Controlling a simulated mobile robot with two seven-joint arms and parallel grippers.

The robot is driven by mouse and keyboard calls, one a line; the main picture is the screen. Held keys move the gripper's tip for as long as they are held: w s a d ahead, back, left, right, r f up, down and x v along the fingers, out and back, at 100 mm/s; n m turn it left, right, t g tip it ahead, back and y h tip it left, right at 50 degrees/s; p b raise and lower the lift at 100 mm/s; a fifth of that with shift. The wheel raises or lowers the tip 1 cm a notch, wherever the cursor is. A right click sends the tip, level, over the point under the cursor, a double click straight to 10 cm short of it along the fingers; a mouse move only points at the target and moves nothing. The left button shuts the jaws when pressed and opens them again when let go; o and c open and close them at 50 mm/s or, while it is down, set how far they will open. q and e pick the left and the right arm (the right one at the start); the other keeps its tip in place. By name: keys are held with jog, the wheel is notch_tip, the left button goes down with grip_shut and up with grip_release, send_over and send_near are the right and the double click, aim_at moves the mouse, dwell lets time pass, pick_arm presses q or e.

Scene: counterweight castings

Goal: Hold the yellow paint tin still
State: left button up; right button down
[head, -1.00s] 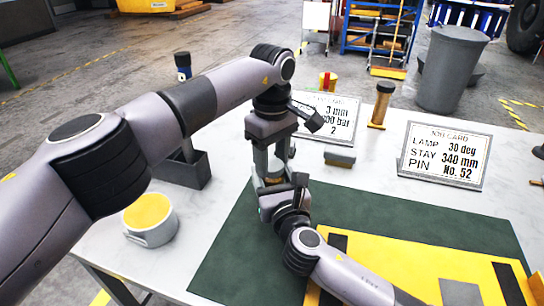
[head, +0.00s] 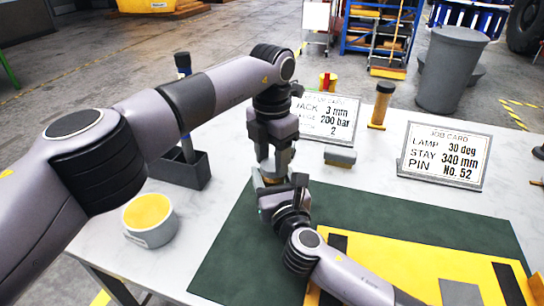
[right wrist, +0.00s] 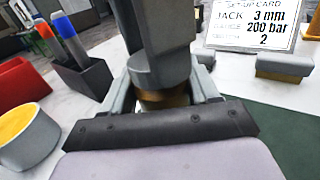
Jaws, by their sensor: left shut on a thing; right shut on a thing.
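The yellow paint tin (head: 138,238), a grey round pot with yellow inside its rim, stands upright on the white table at the left. Neither gripper touches it. My left gripper (head: 274,163) points down over the green mat, right of the tin. My right gripper (head: 278,186) meets it there from below right. Both are shut around a brass-coloured round piece (head: 271,179). In the right wrist view the piece (right wrist: 163,100) sits between the right fingers with the left gripper (right wrist: 160,70) directly above. Most of it is hidden. The tin (right wrist: 28,142) shows at the left there.
A dark holder (head: 183,172) with upright handled tools stands behind the tin. A yellow board (head: 400,262) lies on the green mat (head: 240,250).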

pick_arm(q)
jog(key=n, duration=0.4)
jog(key=shift+n, duration=0.4)
jog(key=n, duration=0.4)
jog(key=shift+n, duration=0.3)
jog(key=n, duration=0.4)
jog(key=shift+n, duration=0.3)
jog(key=n, duration=0.3)
jog(key=shift+r, duration=0.25)
jog(key=shift+r, duration=0.9)
jog(key=shift+r, duration=0.1)
